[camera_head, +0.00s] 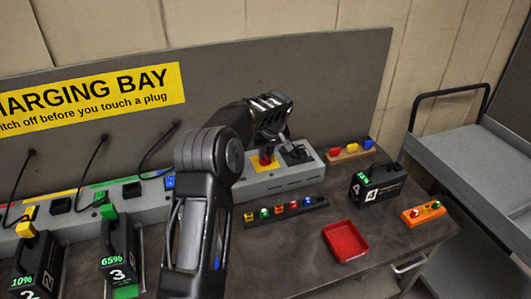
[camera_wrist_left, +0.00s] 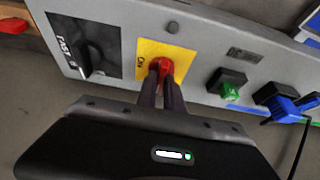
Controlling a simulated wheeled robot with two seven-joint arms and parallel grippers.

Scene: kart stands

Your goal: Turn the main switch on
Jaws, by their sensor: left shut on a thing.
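The main switch is a red knob (camera_wrist_left: 166,66) on a yellow plate (camera_wrist_left: 183,56) set in a grey console (camera_wrist_left: 130,30). The letters "ON" show at the plate's left in the left wrist view. In the head view the red knob (camera_head: 265,161) and yellow plate (camera_head: 259,164) are partly hidden under my left gripper (camera_head: 269,150). My left gripper's two dark fingers (camera_wrist_left: 162,77) are shut on the red knob, one at each side. My right gripper is not in view.
A black dial (camera_wrist_left: 88,52) sits beside the plate, and a green plug (camera_wrist_left: 230,91) and blue plug (camera_wrist_left: 286,108) are on the other side. A red tray (camera_head: 345,241), a black battery "4" (camera_head: 378,190) and an orange button box (camera_head: 423,212) are on the table. A cart (camera_head: 470,150) stands right.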

